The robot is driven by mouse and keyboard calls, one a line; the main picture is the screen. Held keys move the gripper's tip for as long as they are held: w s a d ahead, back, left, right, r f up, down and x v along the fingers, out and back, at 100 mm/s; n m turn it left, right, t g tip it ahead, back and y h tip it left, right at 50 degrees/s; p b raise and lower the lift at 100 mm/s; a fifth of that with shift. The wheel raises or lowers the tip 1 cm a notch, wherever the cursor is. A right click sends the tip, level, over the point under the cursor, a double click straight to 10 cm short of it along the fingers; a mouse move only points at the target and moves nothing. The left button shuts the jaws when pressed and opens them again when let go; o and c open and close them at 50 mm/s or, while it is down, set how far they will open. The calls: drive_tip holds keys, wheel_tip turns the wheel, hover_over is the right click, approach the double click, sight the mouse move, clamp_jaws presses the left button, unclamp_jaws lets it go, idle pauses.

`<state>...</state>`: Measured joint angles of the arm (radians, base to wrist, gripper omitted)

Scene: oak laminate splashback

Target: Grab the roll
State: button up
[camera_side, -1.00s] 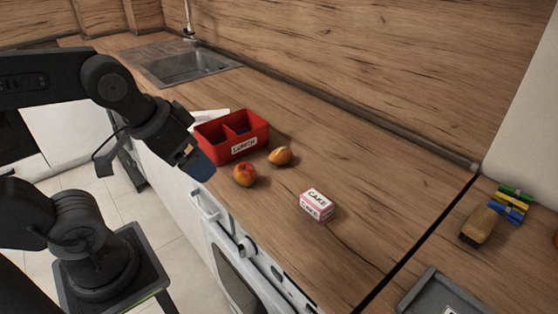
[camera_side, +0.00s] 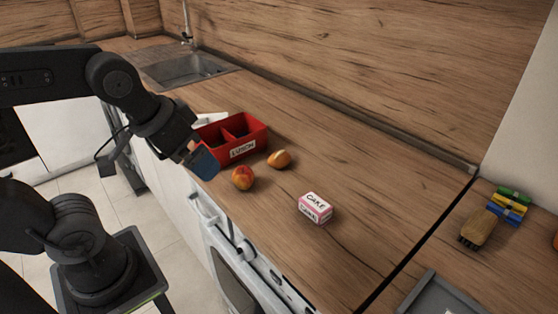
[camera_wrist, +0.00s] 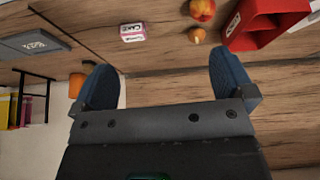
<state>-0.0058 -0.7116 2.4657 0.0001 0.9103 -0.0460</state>
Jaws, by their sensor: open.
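The roll (camera_side: 279,159) is a small golden-brown bun on the wooden counter, just right of the red lunch box and behind the peach. It also shows in the wrist view (camera_wrist: 197,36), near the top, between the peach and the counter's middle. My gripper (camera_side: 203,161) is at the counter's front edge, in front of the lunch box and left of the roll, apart from it. In the wrist view its two blue fingers (camera_wrist: 165,85) are spread wide with nothing between them.
A red lunch box (camera_side: 236,154) with compartments stands beside the roll. A peach (camera_side: 243,178) lies in front of it. A pink-and-white cake box (camera_side: 315,208) is to the right. A brush (camera_side: 479,229), clips (camera_side: 510,205) and a grey tray (camera_side: 440,296) are farther right. The counter behind the cake box is clear.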

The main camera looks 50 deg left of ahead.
drive_tip(key=w+a+r+n+g, duration=0.2)
drive_tip(key=w+n, duration=0.3)
drive_tip(key=w, duration=0.3)
drive_tip(key=n+g, duration=0.3)
drive_tip(key=n, duration=1)
hover_over(279, 153)
drive_tip(key=d, duration=0.1)
wheel_tip(279, 153, down, 8)
wheel_tip(279, 153, down, 9)
drive_tip(key=shift+a+r, duration=0.1)
drive_tip(key=f, duration=0.5)
drive_tip(key=shift+a, duration=0.35)
drive_tip(key=c, duration=0.8)
